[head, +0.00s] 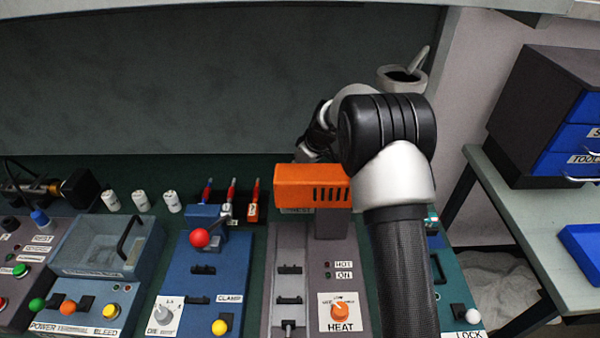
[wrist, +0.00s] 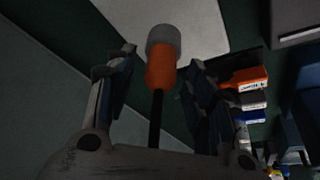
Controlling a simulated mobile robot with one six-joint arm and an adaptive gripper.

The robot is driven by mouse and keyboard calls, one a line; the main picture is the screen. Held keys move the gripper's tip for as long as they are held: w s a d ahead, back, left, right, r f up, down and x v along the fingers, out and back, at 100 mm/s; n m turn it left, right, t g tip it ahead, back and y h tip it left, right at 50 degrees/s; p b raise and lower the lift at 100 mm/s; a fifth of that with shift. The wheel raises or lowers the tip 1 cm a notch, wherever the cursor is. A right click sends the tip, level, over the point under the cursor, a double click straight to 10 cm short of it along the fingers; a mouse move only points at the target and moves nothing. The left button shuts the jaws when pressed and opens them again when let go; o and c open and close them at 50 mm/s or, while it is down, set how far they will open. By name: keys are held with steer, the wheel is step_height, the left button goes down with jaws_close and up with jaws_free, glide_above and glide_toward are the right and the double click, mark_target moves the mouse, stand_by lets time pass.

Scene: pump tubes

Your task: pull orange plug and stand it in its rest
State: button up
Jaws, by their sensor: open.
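In the wrist view, an orange plug (wrist: 160,72) with a grey end (wrist: 163,40) and a thin black stem or cable shows between the fingers of my gripper (wrist: 162,60). My gripper is open, with dark space visible on both sides of the plug. Whether either finger touches it cannot be told. In the head view my fingers are hidden behind my arm, and I cannot make out this plug there. A labelled orange block (wrist: 245,78), perhaps a rest, sits right of the fingers, above a grey and a blue block.
The head view shows an orange heat press (head: 312,187), a clamp panel with a red ball (head: 199,238), a grey-blue tray (head: 105,252) and a power terminal panel (head: 75,312). Small tools (head: 231,200) stand at the back. A blue-drawer cabinet (head: 550,115) is on the right.

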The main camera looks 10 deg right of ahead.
steer(key=v, duration=1.2)
steer(key=shift+w+a, duration=0.15)
stand_by(0.5)
